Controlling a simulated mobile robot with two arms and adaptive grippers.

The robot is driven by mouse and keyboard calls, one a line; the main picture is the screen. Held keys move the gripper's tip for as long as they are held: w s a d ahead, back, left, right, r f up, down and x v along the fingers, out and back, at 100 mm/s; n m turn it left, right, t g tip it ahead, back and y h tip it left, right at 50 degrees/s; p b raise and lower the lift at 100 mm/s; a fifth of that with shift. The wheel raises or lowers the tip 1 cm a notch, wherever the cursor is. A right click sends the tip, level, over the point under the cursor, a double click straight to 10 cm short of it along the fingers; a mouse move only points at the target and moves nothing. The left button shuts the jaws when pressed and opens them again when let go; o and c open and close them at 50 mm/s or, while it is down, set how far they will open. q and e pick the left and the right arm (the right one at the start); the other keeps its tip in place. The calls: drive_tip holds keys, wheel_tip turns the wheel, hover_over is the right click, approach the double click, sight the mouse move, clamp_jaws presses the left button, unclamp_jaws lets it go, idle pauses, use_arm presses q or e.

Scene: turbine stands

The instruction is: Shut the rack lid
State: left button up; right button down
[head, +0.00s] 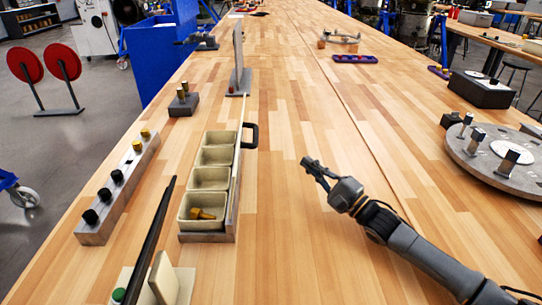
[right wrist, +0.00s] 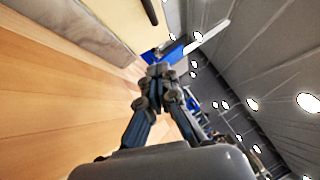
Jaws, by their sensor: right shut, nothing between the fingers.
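The rack (head: 234,226) stands left of centre on the wooden bench, with a row of cream bins. The front bin (head: 203,212) holds a brass fitting. The lid (head: 239,145) appears edge-on, standing up along the rack's right side, so the bins are uncovered. A black handle (head: 254,135) sticks out to the right from it. In the right wrist view the lid's pale panel (right wrist: 108,22) and part of its handle (right wrist: 150,10) show at the top. My right gripper (head: 306,162) is shut and empty, right of the handle and apart from it. My left gripper is not visible.
A block with black and brass knobs (head: 118,190) lies left of the rack. A dark upright bar (head: 150,240) stands front left. An upright grey plate (head: 239,58) stands behind the rack. A round disc fixture (head: 490,165) is at right. Bench between rack and disc is mostly clear.

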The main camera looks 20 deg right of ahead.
drive_tip(key=s+a+p+x, duration=0.1)
drive_tip(key=a+p+x, duration=0.1)
drive_tip(key=x, duration=1)
drive_tip(key=shift+w+a+r+p, duration=0.15)
drive_tip(key=shift+a+r+p, duration=0.2)
drive_tip(key=shift+p, duration=0.15)
